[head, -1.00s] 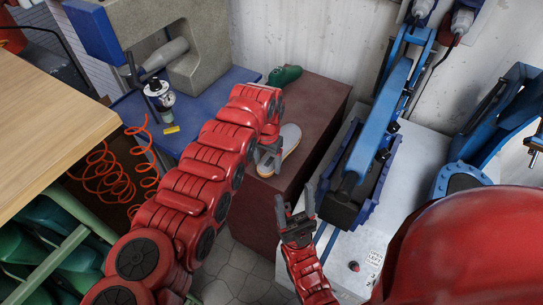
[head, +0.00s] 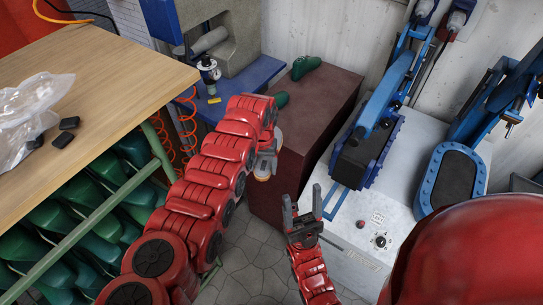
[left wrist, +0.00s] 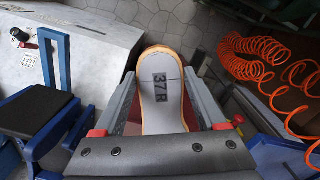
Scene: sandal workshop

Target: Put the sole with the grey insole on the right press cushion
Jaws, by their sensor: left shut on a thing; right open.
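In the head view the sole (head: 263,173) shows only partly beneath the gripper, beside the brown box. The right press cushion (head: 451,180) is dark, framed in blue and bare. My right gripper (head: 302,204) is open and empty, in front of the white press cabinet.
The left press (head: 362,155) has its blue arm over its cushion. Green lasts (head: 304,67) sit on the brown box (head: 325,105). A wooden table (head: 95,85) holds a plastic bag (head: 32,112). Orange coiled hose (left wrist: 265,62) hangs near the blue bench.

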